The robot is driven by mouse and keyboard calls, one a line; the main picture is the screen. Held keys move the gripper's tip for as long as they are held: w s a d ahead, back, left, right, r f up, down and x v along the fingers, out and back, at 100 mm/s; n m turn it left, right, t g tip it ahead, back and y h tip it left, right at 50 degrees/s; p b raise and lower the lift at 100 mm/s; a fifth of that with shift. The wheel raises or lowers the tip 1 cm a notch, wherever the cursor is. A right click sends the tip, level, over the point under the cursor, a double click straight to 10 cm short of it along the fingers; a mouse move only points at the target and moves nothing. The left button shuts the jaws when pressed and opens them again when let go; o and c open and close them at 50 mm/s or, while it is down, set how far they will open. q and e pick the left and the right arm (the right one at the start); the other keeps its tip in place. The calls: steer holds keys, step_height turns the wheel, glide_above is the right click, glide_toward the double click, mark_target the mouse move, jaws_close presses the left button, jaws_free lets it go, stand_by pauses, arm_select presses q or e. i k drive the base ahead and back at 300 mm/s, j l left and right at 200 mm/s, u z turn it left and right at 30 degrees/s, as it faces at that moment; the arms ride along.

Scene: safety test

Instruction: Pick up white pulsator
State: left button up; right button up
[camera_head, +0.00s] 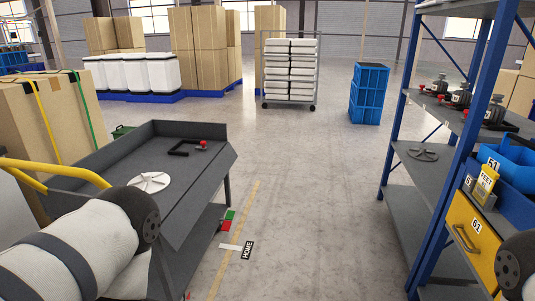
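The white pulsator (149,182), a flat disc with raised ribs, lies on the dark grey top of a workbench (190,212) at the left. Nothing touches it from above. My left arm shows at the lower left as a white-covered link with a black joint, in front of the near end of the bench. Only a small part of my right arm shows at the lower right edge. Neither gripper is in view.
A black bracket with a red knob (203,145) lies behind the pulsator. A blue-framed shelf (398,180) at the right holds a grey pulsator-like disc (423,154) and several motor-like parts. A yellow drawer (470,233) is below. The floor (310,200) between is clear.

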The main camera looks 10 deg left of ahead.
mark_target(152, 183)
steer(key=u, duration=1.25)
